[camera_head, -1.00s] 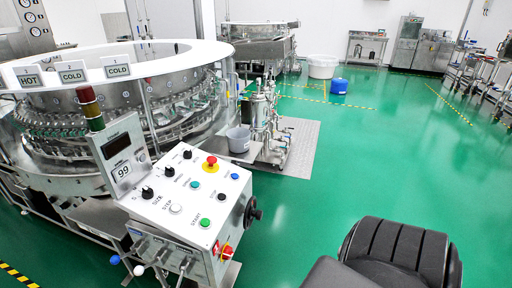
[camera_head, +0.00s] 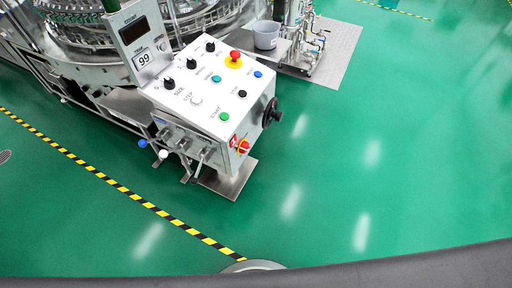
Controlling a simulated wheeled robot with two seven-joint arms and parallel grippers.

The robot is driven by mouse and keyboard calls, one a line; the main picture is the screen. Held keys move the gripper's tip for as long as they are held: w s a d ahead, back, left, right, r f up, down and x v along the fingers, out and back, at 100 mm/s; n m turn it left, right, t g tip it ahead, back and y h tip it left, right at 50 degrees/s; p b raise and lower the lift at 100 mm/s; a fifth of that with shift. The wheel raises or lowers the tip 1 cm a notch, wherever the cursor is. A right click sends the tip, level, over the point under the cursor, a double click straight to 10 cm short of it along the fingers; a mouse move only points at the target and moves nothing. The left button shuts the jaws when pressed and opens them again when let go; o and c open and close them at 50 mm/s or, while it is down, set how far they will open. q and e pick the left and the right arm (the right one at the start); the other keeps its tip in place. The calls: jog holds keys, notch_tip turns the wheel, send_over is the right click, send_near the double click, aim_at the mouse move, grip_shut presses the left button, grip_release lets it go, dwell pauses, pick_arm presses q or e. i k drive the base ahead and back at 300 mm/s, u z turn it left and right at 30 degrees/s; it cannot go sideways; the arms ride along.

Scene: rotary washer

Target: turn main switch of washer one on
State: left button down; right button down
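The washer's white control panel (camera_head: 205,100) stands at upper centre in the head view, with knobs, coloured buttons and a red emergency stop (camera_head: 235,56) on a yellow ring on top. A red and yellow rotary switch (camera_head: 241,146), which looks like the main switch, sits on the lower right side face of the panel box. Its exact handle angle is too small to tell. The washer's round metal body (camera_head: 90,35) is behind the panel, cut off by the top edge. Neither of my grippers is in view.
A black handwheel (camera_head: 271,112) sticks out from the panel's right side. Levers with blue and white balls (camera_head: 163,154) project at the front. A grey bucket (camera_head: 266,35) stands behind. A yellow-black floor line (camera_head: 130,194) runs in front. Green floor around is clear.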

aim_at(244, 147)
jog(key=i, duration=0.5)
jog(key=z, duration=2.7)
jog(key=i, duration=2.25)
jog(key=u, duration=3.45)
